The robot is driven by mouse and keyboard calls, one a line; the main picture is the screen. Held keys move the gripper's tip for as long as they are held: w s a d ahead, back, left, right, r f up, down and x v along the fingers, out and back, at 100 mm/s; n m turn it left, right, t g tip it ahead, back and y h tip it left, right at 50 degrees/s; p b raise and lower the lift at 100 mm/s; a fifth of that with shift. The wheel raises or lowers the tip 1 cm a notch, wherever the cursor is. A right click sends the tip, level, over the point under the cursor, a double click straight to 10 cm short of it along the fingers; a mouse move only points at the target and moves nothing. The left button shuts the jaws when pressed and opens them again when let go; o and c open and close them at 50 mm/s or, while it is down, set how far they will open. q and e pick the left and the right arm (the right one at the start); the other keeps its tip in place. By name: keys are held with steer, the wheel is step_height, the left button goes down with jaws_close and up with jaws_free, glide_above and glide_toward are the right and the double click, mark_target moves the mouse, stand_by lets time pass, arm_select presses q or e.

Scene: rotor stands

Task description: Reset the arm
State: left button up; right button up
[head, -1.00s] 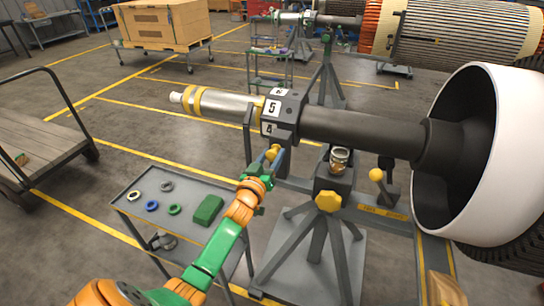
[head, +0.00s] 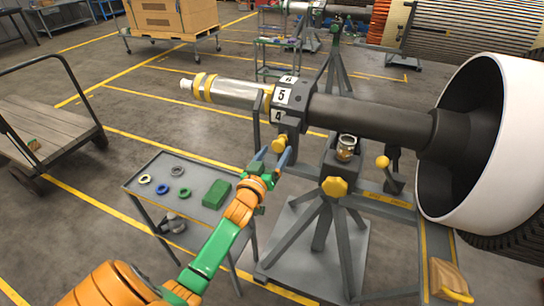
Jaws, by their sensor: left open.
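My left arm, orange and green, comes in from the lower left. Its gripper (head: 271,160) is open, with two blue-grey fingers pointing up toward a yellow knob (head: 279,144) under the numbered black collar (head: 289,106). The fingers are just below the knob, and nothing shows between them. The collar sits on a dark rotor shaft (head: 372,123) with a silver end (head: 236,92) carrying yellow bands. A grey stand (head: 338,222) with a yellow hand knob (head: 334,187) supports the shaft. My right gripper is not in view.
A grey cart (head: 150,196) left of my arm holds several rings and a green block (head: 216,193). A jar (head: 346,147) sits on the stand. A large white cowling (head: 484,140) fills the right side. A flatbed trolley (head: 45,127) stands left.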

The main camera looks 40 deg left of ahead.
arm_select(q)
steer(key=v, duration=0.4)
steer(key=shift+s, duration=0.15)
steer(key=s+d+f+m+g+h, duration=0.1)
steer(key=s+d+f+g, duration=0.2)
steer(key=f, duration=0.7)
steer(key=s+d+f+m+g+h, duration=0.1)
steer(key=s+d+f+m+g, duration=0.15)
steer(key=s+f, duration=0.45)
steer(key=s+d+f+g+h, duration=0.1)
steer(key=s+d+f+g, duration=0.15)
steer(key=f, duration=0.95)
steer(key=s+d+f+m+g, duration=0.1)
steer(key=s+f+g, duration=0.2)
steer(key=s, duration=0.5)
steer(key=s+d+f+m+g, duration=0.2)
steer(key=s+f, duration=0.3)
steer(key=s, duration=0.4)
steer(key=s+d+f+m+g+h, duration=0.1)
steer(key=s+f+g, duration=0.2)
steer(key=s, duration=0.5)
steer(key=shift+s+d+f+m+g, duration=0.2)
steer(key=shift+f+m+g, duration=0.15)
steer(key=shift+f, duration=0.55)
